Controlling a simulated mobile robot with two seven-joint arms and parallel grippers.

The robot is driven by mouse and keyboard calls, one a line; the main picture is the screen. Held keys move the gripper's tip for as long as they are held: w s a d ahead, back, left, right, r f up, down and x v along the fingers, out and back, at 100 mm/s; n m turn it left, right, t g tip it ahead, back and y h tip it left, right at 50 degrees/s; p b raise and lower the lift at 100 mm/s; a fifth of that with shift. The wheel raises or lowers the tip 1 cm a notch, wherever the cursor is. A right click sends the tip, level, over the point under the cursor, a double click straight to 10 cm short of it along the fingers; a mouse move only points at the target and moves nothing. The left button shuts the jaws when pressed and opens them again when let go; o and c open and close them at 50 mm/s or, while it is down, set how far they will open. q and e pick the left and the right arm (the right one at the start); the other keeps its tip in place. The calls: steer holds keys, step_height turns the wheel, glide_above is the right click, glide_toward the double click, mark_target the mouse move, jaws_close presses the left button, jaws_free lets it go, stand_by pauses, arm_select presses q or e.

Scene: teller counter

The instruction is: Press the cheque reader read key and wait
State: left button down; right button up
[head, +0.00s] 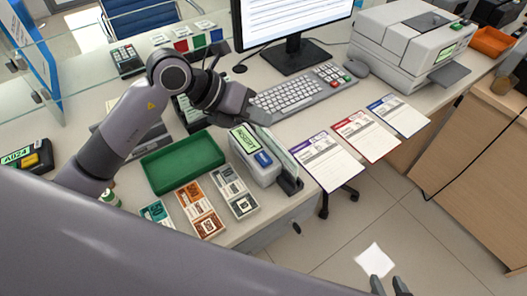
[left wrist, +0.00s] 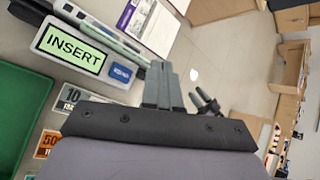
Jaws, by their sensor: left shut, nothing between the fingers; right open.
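The cheque reader (head: 268,174) is a pale box on the counter with a green display and a blue key (head: 263,158). In the left wrist view its display (left wrist: 72,50) reads INSERT, and the blue read key (left wrist: 121,73) is to its right. My left gripper (head: 264,117) is shut and empty, above and beyond the reader in the head view. Its fingers (left wrist: 161,86) show right of the blue key in the left wrist view; contact is not visible. My right gripper (head: 390,286) is open at the bottom edge, away from the reader.
A green tray (head: 183,162) and banknote bundles (head: 201,209) lie left of the reader. Forms (head: 333,161) lie to its right. The keyboard (head: 297,92) and monitor stand behind. A white patch (head: 375,261) shows over the floor near my right gripper.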

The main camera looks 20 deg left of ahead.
arm_select(q)
steer(key=b, duration=0.6)
glide_above(259, 158)
step_height(259, 158, down, 8)
steer(key=shift+r, duration=0.2)
steer(key=shift+f+b, duration=0.5)
steer(key=shift+f, duration=0.1)
steer(key=shift+f, duration=0.1)
stand_by(1.2)
steer(key=shift+f+b, duration=0.3)
steer(key=shift+f+b, duration=0.35)
steer(key=shift+f, duration=0.15)
stand_by(0.6)
steer(key=shift+r, duration=0.15)
steer(key=shift+r+p, duration=0.8)
